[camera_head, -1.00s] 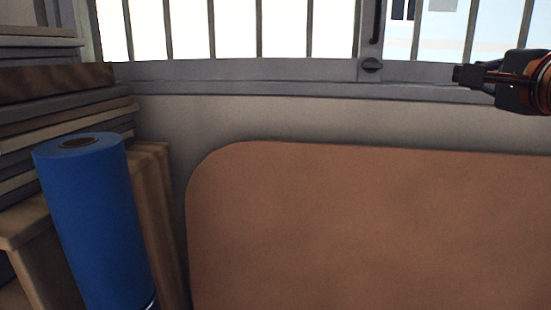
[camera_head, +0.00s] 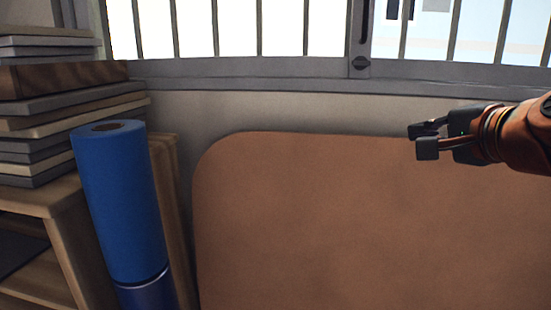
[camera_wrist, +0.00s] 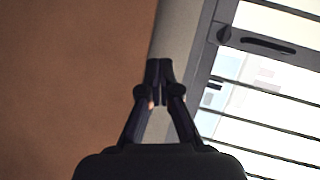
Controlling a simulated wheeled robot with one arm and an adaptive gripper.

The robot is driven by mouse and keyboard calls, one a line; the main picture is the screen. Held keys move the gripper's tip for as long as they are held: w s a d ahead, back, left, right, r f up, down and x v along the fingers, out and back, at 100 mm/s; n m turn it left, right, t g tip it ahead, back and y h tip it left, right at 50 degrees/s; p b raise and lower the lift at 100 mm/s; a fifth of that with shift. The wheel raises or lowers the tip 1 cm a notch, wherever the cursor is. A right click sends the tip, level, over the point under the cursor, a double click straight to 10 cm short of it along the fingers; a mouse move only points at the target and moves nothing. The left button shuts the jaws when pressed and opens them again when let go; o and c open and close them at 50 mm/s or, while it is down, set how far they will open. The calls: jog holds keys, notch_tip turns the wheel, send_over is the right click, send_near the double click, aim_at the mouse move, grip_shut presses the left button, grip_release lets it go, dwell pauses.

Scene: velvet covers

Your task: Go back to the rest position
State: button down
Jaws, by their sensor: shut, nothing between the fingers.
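My gripper (camera_head: 425,140) reaches in from the right edge in the head view, in front of the upper right of a brown rounded panel. It is empty. In the wrist view my gripper (camera_wrist: 159,70) points ahead with its fingertips together, and nothing shows between them. Behind the fingertips are the pale wall strip and the edge of the brown panel.
The brown panel (camera_head: 300,220) fills the lower middle. A blue roll (camera_head: 120,200) stands upright, slightly tilted, beside a wooden shelf (camera_head: 50,205) with stacked boards (camera_head: 60,85) at left. A barred window (camera_head: 260,30) runs along the back above a grey sill.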

jog(key=s+a+f+n+g, duration=0.3)
jog(key=f, duration=0.5)
jog(key=s+a+f+n+g, duration=0.2)
jog(key=a+f+g, duration=0.1)
jog(key=f, duration=0.5)
jog(key=s+a+f+n+g, duration=0.3)
jog(key=f, duration=0.6)
jog(key=s+d+f+n+g+h, duration=0.3)
jog(key=s+f+n+g, duration=0.2)
jog(key=s+f, duration=0.9)
jog(key=s+g, duration=0.2)
jog(key=s, duration=0.1)
jog(key=shift+s+d+n+g, duration=0.25)
jog(key=shift+s+n+g, duration=0.05)
jog(key=shift+s, duration=0.1)
jog(key=c, duration=1.8)
grip_release()
jog(key=shift+c, duration=0.2)
